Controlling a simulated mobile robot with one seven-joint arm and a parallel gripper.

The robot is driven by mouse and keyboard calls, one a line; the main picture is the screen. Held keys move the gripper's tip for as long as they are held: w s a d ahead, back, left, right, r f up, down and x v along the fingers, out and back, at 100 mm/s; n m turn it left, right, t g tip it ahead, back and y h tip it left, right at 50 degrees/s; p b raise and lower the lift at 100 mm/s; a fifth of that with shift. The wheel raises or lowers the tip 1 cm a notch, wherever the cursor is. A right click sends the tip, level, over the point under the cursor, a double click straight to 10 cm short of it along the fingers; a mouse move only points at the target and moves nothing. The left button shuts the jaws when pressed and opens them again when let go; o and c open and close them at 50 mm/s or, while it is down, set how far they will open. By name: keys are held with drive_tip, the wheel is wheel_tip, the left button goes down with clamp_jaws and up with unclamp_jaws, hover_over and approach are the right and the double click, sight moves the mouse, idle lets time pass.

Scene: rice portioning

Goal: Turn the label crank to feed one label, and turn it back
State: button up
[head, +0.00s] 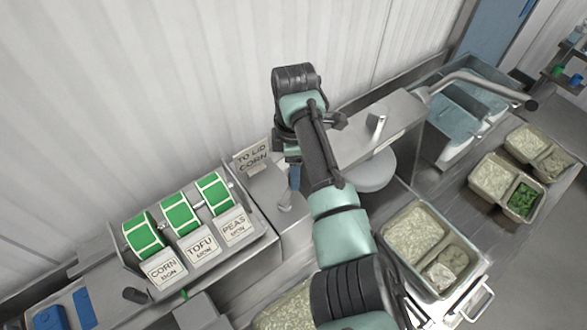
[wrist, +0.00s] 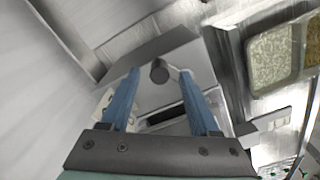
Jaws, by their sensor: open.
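My gripper (head: 294,180) points down beside a grey box (head: 270,190) under the sign reading "TO LID CORN" (head: 252,158). In the wrist view the two blue fingers of my gripper (wrist: 160,76) are apart. A dark round knob (wrist: 160,68), which looks like the crank's handle, shows between the fingertips in the picture. I cannot tell whether either finger touches it. Behind it is a grey housing (wrist: 158,50) with a dark slot lower down. In the head view my arm and gripper hide much of this spot, and the knob cannot be made out.
A rack with green label rolls (head: 181,215) marked corn, tofu and peas stands to the left. Trays of rice (head: 416,232) lie on the counter to the right, with more trays farther back (head: 492,178). A wall closes the back.

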sight(289, 189)
drive_tip(key=shift+f, duration=1.25)
clamp_jaws()
